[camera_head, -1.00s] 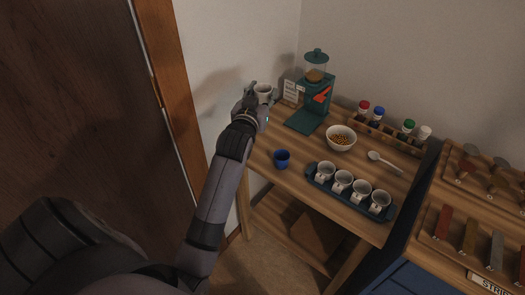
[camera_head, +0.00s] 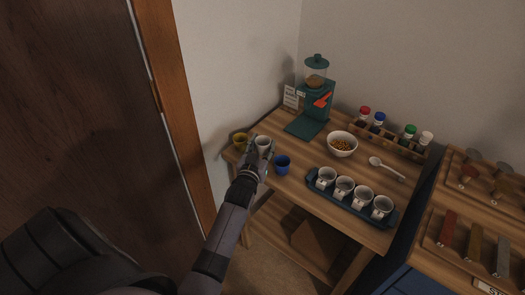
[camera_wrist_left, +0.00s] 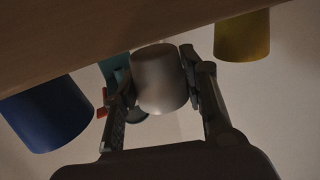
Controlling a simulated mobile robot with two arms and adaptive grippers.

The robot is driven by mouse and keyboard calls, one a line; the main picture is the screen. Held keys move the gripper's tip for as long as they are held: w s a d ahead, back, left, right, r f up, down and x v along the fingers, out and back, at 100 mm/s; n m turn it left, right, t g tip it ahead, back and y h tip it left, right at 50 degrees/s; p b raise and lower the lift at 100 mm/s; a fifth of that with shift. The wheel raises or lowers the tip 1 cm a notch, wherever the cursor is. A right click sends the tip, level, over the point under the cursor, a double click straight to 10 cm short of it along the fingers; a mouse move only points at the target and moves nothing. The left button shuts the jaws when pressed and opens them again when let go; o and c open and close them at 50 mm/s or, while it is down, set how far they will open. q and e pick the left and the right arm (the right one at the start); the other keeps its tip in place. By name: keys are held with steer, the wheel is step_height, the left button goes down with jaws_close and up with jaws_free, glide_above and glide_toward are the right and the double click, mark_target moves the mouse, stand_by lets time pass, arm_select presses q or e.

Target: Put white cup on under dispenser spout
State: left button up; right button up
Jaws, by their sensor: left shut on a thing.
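My left gripper (camera_head: 262,148) is shut on a white cup (camera_head: 263,141), holding it near the table's left end, between a yellow cup and a blue cup. The white cup (camera_wrist_left: 159,78) also shows between the two fingers in the left wrist view. The teal dispenser (camera_head: 317,92), with a clear hopper and a red-orange lever, stands at the back of the table. Its flat teal base (camera_head: 303,127) is bare. The held cup is in front of and left of this base, apart from it. The right gripper is not in view.
A yellow cup (camera_head: 240,139) and a blue cup (camera_head: 282,165) flank the gripper. A white bowl (camera_head: 342,144), a spoon (camera_head: 386,169), a bottle rack (camera_head: 391,133) and a tray (camera_head: 349,203) with several white cups stand to the right. A small sign (camera_head: 290,97) is beside the dispenser.

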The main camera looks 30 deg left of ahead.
arm_select(q)
steer(key=shift+f, duration=1.05)
steer(key=shift+f, duration=0.1)
steer(key=o, duration=0.8)
steer(key=shift+o, duration=0.2)
